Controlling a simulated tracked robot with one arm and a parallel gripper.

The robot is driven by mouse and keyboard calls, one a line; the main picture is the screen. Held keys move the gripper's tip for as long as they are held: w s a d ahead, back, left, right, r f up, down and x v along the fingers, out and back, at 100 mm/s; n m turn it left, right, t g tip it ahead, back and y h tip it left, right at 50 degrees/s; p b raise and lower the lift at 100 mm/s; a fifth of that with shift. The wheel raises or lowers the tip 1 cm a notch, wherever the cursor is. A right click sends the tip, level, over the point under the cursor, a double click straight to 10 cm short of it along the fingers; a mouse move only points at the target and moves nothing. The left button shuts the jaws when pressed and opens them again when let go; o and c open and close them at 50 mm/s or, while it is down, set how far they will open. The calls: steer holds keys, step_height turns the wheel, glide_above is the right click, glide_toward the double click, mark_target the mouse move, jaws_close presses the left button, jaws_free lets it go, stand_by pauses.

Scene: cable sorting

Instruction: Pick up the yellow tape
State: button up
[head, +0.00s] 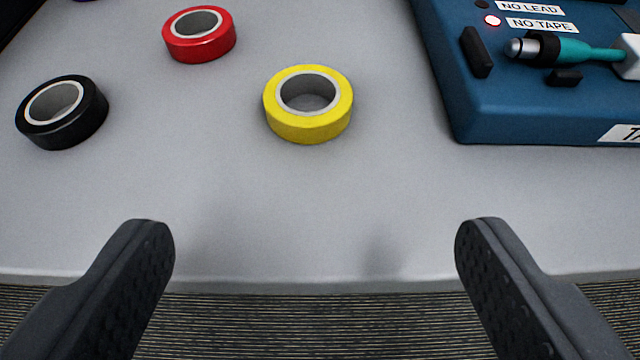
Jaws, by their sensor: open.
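The yellow tape (308,125) is a roll lying flat on the grey table, with a pale core ring and an open hole. It sits near the picture's middle, a little left of centre. My gripper (315,235) is open and empty, with its two dark fingers wide apart at the lower left and lower right. The fingertips are nearer to me than the yellow tape, which lies ahead of the gap between them. Nothing hides the yellow tape.
A red tape roll (201,48) lies behind and left of the yellow one. A black tape roll (80,125) lies at the left. A blue device (500,115) with a teal-handled plug stands at the right. The table's front edge (315,284) runs below the fingertips.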

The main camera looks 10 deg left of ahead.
steer(key=b, duration=0.2)
glide_toward(309, 90)
steer(key=shift+w+d+f, duration=0.15)
steer(key=shift+w+f, duration=0.05)
steer(key=shift+f, duration=0.3)
steer(key=shift+a+r+b+x, duration=0.15)
steer(key=shift+b+x, duration=0.15)
steer(key=shift+x, duration=1)
steer(key=shift+a+r+b+x, duration=0.1)
steer(key=shift+b+x, duration=0.15)
steer(key=shift+x, duration=1.05)
steer(key=shift+w+r, duration=0.1)
steer(key=c, duration=1.1)
